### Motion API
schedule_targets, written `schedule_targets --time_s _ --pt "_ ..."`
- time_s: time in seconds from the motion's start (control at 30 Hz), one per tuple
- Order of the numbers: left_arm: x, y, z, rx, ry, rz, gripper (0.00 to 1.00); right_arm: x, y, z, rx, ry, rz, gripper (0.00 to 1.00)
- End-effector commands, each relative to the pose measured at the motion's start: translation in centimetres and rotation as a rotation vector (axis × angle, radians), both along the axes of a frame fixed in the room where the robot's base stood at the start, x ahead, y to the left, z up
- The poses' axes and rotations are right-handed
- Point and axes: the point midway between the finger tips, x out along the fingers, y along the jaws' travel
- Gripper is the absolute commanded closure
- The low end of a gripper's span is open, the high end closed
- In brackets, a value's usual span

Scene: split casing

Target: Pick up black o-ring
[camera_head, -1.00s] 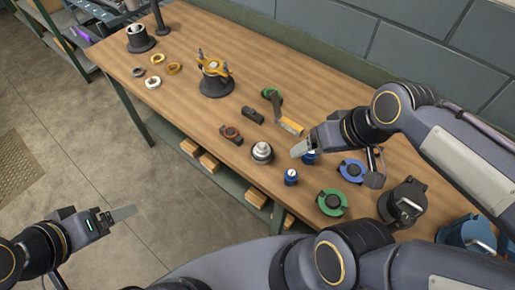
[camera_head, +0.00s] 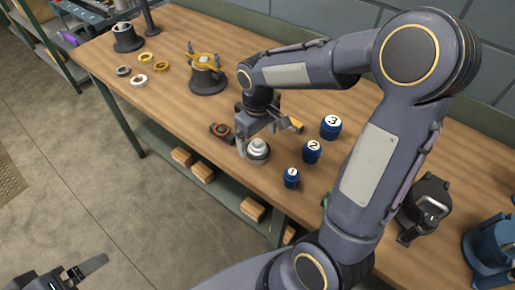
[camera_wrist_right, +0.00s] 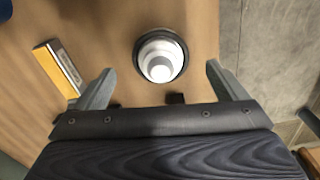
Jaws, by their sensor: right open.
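A stepped grey-white piece (camera_head: 257,150) stands on the wooden table below my right gripper. In the right wrist view a dark ring (camera_wrist_right: 182,62) encircles this pale stepped piece (camera_wrist_right: 158,58); it looks like the black o-ring, but I cannot tell whether it is a separate part. My right gripper (camera_head: 256,138) points down over the piece. In the right wrist view its open fingers (camera_wrist_right: 160,80) are on either side of the piece, with nothing between them gripped. My left gripper (camera_head: 88,268) is at the bottom left over the floor, partly cut off; its jaw opening is unclear.
A dark block with an orange-brown ring (camera_head: 221,131) lies just left of the piece. Blue numbered weights (camera_head: 312,152) stand to the right. A yellow-orange handled item (camera_wrist_right: 57,68) is nearby. Loose rings (camera_head: 139,80) and an orange-topped fixture (camera_head: 206,75) are farther left.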

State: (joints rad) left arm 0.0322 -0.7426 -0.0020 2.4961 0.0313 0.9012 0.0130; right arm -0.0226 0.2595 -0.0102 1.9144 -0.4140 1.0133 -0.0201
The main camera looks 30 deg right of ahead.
Motion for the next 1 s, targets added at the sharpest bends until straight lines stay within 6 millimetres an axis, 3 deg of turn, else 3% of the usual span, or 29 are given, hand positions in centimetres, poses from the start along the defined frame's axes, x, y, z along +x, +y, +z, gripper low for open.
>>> schedule_targets --time_s 0.1,0.23,1.0 --pt "0.0 0.0 0.1 0.0 0.0 0.0 0.1 -0.1 0.1 -1.8 0.001 0.004 0.0 0.08" --pt "0.0 0.0 0.1 0.0 0.0 0.0 0.1 0.0 0.1 -2.7 0.001 0.001 -0.001 0.08" --pt "0.0 0.0 -0.4 0.0 0.0 0.0 0.1 0.0 0.1 -3.3 0.001 -0.001 0.0 0.08"
